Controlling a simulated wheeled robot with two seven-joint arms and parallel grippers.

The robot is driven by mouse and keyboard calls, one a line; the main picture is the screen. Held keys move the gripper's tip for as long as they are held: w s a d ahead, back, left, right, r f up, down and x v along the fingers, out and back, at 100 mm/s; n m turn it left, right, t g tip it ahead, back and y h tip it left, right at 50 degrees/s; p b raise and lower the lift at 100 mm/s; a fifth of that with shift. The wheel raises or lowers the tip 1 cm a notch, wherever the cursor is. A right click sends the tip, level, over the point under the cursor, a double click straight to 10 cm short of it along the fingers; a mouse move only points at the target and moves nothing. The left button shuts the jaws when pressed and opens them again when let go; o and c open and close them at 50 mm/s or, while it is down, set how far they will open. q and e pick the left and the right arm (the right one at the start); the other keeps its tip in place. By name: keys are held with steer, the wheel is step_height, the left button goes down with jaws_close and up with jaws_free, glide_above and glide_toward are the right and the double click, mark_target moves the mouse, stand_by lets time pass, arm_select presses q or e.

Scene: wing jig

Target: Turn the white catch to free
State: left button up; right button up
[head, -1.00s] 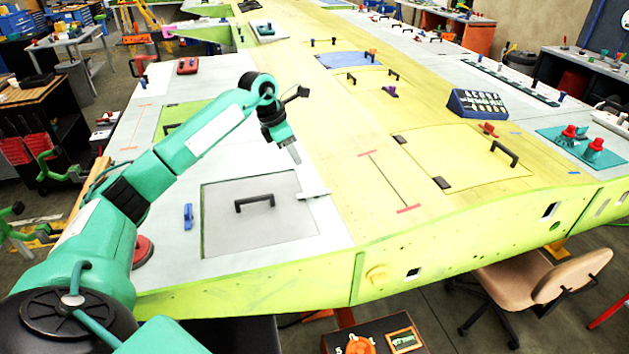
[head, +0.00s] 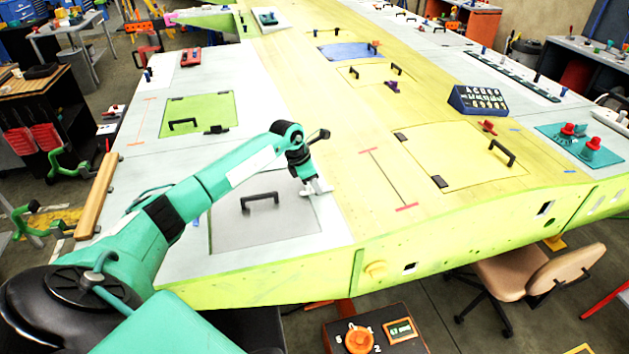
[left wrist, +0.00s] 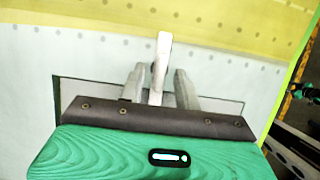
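The white catch (left wrist: 162,60) is a short pale bar at the edge of the grey hatch panel with a black handle. In the left wrist view it stands between the two fingers of my left gripper (left wrist: 160,86), with a narrow gap showing on each side. My left gripper is open around it. In the head view the fingers (head: 312,188) point down at the hatch's right edge and largely cover the catch (head: 323,190). The grey hatch (head: 265,222) is closed. My right gripper is not in view.
The black handle (head: 260,198) stands up from the hatch left of the gripper. A green panel (head: 200,110) with its own handle lies farther back. The yellow wing skin (head: 350,180) right of the gripper is mostly clear.

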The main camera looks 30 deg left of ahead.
arm_select(q)
steer(key=shift+c, duration=0.4)
jaws_close()
steer(key=n+b, duration=0.1)
steer(key=n, duration=0.1)
steer(key=n+t+y+b, duration=0.1)
steer(key=n+b, duration=0.1)
steer(key=shift+s+d+f, duration=0.1)
steer(key=shift+d, duration=0.1)
steer(key=n+b, duration=0.1)
steer(key=n, duration=0.1)
steer(key=n+y+b, duration=0.1)
steer(key=n+b, duration=0.1)
steer(key=n+y+b, duration=0.1)
steer(key=b, duration=0.1)
steer(key=shift+d+n, duration=0.3)
steer(key=shift+n, duration=0.1)
steer(key=n+y+b, duration=0.1)
steer(key=n+b, duration=0.1)
steer(key=n+y+b, duration=0.1)
steer(key=n+b, duration=0.1)
steer(key=shift+d+n, duration=0.2)
steer(key=shift+n, duration=0.1)
steer(key=shift+d+r+n+g+y+b, duration=0.1)
steer(key=shift+n+g+y+b, duration=0.35)
steer(key=shift+n, duration=0.45)
steer(key=shift+r+n+g+y+b, duration=0.15)
steer(key=shift+n+g+b, duration=0.1)
steer(key=shift+n+b, duration=0.55)
steer(key=shift+n, duration=0.3)
